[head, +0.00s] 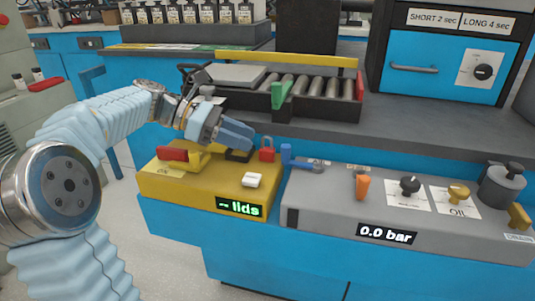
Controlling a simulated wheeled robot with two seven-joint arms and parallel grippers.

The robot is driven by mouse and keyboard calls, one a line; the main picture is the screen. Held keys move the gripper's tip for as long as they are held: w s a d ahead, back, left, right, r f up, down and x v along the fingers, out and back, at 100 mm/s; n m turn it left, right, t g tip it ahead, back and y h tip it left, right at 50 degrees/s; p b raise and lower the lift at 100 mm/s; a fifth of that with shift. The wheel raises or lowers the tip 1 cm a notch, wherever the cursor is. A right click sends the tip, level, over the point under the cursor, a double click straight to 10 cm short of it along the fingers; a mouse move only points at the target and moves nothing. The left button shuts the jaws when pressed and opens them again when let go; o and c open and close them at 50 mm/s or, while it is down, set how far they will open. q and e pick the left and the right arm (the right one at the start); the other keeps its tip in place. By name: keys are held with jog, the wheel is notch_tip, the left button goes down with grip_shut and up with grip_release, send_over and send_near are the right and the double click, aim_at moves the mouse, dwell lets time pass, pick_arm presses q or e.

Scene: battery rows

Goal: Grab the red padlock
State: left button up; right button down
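The red padlock (267,154) stands upright near the back right corner of the yellow box (190,191). My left gripper (242,140) comes in from the left and hangs over the back of this box, its fingers pointing right and down. Its fingertips are just left of the padlock in the picture; I see no hold on it, and the gap in depth is unclear. The fingers overlap in this view, so their opening does not show. A dark part (239,156) lies below the fingers. My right gripper is out of view.
A grey panel (318,205) with a blue lever (300,161), an orange handle (362,186) and knobs stands to the right. A roller conveyor (312,86) lies behind.

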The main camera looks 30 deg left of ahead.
aim_at(263, 140)
pick_arm(q)
jog(key=x, duration=0.5)
jog(key=shift+d+r, duration=0.15)
grip_shut()
